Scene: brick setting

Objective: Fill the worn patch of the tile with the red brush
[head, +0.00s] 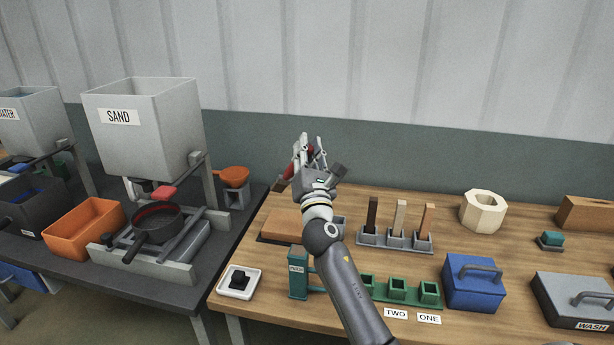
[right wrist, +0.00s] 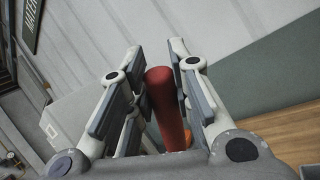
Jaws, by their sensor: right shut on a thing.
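My right gripper (head: 308,150) is raised above the back left part of the wooden table. It is shut on a red rod-shaped thing, seemingly the red brush (head: 290,168); its red handle (right wrist: 166,105) stands between the fingers of the right gripper (right wrist: 160,85) in the right wrist view. The brush's bristles cannot be made out. A flat brown slab, perhaps the tile (head: 284,224), lies on the table below, partly hidden by my right arm. No worn patch can be made out on it. My left gripper is not in view.
A grey rack (head: 395,240) holds upright brown, tan and orange sticks. Green sockets (head: 398,290), a blue handled box (head: 473,285), a grey WASH box (head: 575,302) and a white dish (head: 239,280) stand around. A SAND hopper (head: 145,130) and pan (head: 155,224) are left.

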